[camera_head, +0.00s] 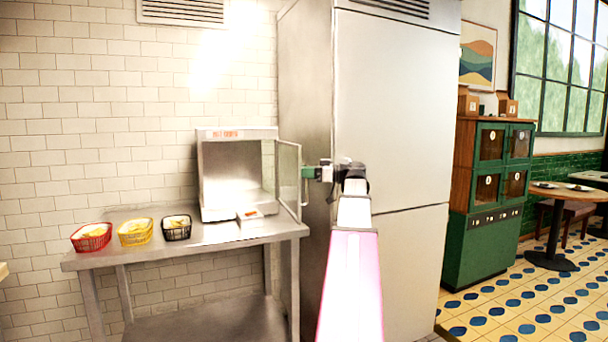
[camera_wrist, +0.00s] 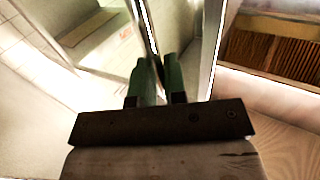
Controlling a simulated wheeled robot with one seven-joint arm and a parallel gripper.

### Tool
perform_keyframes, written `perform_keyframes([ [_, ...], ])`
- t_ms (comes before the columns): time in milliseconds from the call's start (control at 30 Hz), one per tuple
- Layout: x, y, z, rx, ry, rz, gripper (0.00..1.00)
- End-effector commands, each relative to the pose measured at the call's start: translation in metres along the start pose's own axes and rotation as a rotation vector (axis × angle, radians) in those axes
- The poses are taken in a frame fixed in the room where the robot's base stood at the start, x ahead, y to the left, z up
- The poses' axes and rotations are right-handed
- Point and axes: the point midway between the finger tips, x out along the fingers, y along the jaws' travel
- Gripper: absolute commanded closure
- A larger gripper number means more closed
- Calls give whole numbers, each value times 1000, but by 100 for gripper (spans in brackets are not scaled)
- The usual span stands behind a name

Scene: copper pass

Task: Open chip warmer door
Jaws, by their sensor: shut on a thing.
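The chip warmer (camera_head: 237,133) is a steel box with an open front on the steel table. Its glass door (camera_head: 288,175) stands swung open on the right side, and the inside of the box shows. My gripper (camera_head: 307,172) is at the door's free edge, shut on the door. In the wrist view my gripper's two green fingers (camera_wrist: 159,80) are close together, with the door (camera_wrist: 205,50) between and beyond them. The exact part of the door between the fingers is hard to make out.
The steel table (camera_head: 215,239) carries a red basket (camera_head: 91,244), a yellow basket (camera_head: 134,239) and a black basket (camera_head: 177,235) of chips. A tall steel fridge (camera_head: 390,120) stands close at the right. A green cabinet (camera_head: 480,240) is farther right.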

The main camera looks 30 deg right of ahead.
Motion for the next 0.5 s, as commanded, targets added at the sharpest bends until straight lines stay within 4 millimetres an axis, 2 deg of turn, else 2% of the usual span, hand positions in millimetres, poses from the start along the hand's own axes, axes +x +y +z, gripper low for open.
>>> perform_keyframes([
  [267,1,3,0,3,0,6,100],
  [300,1,3,0,3,0,5,75],
  [333,1,3,0,3,0,5,65],
  [500,1,2,0,2,0,3,64],
])
